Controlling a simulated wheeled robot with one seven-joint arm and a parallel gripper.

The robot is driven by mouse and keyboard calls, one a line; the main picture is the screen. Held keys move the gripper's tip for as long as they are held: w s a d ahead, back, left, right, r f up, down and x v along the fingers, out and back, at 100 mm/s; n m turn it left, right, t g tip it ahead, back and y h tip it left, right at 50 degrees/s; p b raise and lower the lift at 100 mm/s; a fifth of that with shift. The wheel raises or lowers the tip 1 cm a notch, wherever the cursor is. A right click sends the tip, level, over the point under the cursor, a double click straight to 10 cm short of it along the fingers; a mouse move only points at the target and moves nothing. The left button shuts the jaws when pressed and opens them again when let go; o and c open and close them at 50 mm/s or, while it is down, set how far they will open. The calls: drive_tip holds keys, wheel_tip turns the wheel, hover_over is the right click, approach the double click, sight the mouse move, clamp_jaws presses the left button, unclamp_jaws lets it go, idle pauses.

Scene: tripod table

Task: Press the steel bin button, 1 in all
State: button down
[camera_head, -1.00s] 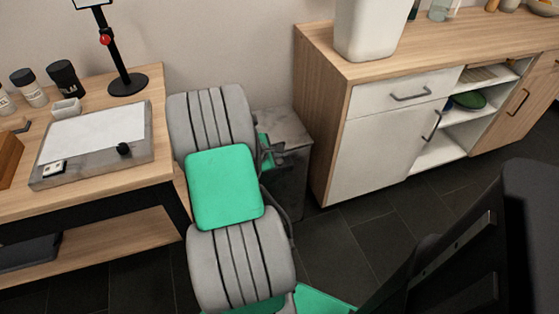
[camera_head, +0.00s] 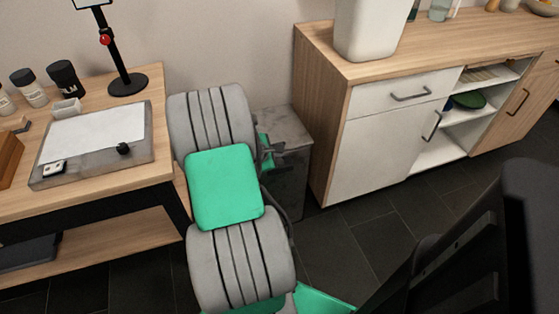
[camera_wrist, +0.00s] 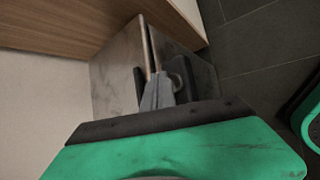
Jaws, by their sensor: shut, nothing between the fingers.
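The steel bin (camera_head: 289,130) is a grey box on the floor between the wooden table and the cabinet. My arm hides its left side in the head view. In the wrist view the bin (camera_wrist: 118,75) fills the middle, its pale face at left and its darker face at right, with a narrow dark line between them. My gripper (camera_wrist: 157,82) is shut and empty, its fingertips over the bin near that line.
The wooden table (camera_head: 100,190) stands at left, close to my arm, with a tray (camera_head: 140,150) and jars on it. The cabinet (camera_head: 380,150) stands right of the bin, a white bin (camera_head: 368,30) on top. The dark floor (camera_head: 345,240) in front is open.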

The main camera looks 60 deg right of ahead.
drive_tip(key=shift+f, duration=0.1)
drive_tip(key=shift+f, duration=0.3)
drive_tip(key=shift+f+b, duration=0.35)
drive_tip(key=shift+f, duration=0.2)
idle(0.6)
idle(0.4)
drive_tip(key=shift+r+p, duration=0.95)
wheel_tip(320, 180, up, 5)
drive_tip(key=p, duration=0.4)
drive_tip(key=shift+p, duration=0.35)
